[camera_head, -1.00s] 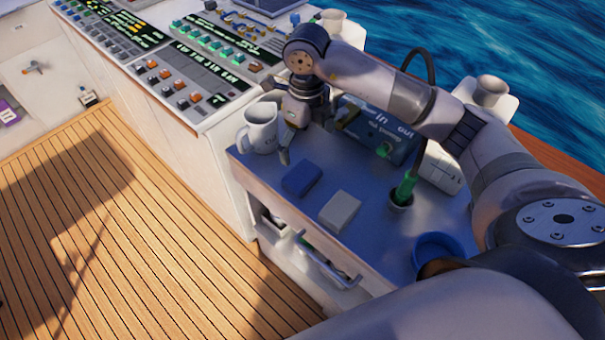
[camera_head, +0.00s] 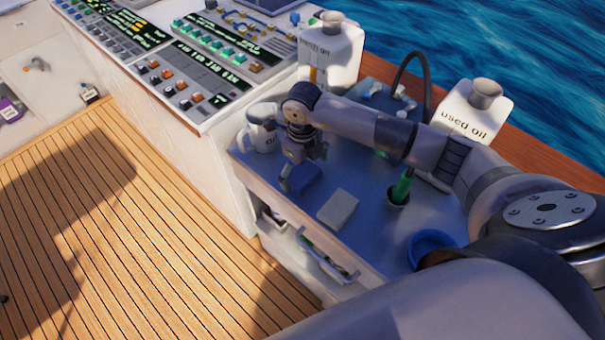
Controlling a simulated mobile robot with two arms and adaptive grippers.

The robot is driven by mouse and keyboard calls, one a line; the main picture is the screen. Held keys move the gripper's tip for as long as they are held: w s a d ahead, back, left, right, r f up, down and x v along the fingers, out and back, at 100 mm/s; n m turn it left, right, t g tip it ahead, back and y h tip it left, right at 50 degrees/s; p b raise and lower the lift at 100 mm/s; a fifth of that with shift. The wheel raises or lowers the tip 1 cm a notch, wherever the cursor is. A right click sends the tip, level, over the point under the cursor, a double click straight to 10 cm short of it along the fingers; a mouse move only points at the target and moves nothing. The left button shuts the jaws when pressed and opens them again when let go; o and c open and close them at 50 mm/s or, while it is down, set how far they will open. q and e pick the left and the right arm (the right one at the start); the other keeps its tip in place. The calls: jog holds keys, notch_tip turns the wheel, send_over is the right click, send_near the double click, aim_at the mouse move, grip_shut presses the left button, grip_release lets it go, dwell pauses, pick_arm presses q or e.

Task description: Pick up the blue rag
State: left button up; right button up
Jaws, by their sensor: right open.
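The blue rag (camera_head: 306,179) is a small folded block lying on the blue-grey worktop (camera_head: 372,190), near its front left edge. My right gripper (camera_head: 292,182) points down at the rag's left and back side, with its fingers apart. It partly covers the rag. I cannot tell whether a finger touches it. Nothing shows held in the gripper. My left gripper is not in view.
A grey-white rag (camera_head: 338,209) lies right of the blue one. A white mug (camera_head: 260,128) stands close behind the gripper. A green-handled tool stands in a small cup (camera_head: 397,194), near a blue bowl (camera_head: 431,247). Used-oil containers (camera_head: 333,52) (camera_head: 474,110) stand at the back.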

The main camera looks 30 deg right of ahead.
aim_at(302, 172)
jog(key=shift+c, duration=0.2)
jog(key=c, duration=1.2)
jog(key=shift+o, duration=0.2)
jog(key=shift+r, duration=0.1)
notch_tip(302, 172, up, 20)
jog(key=b, duration=0.2)
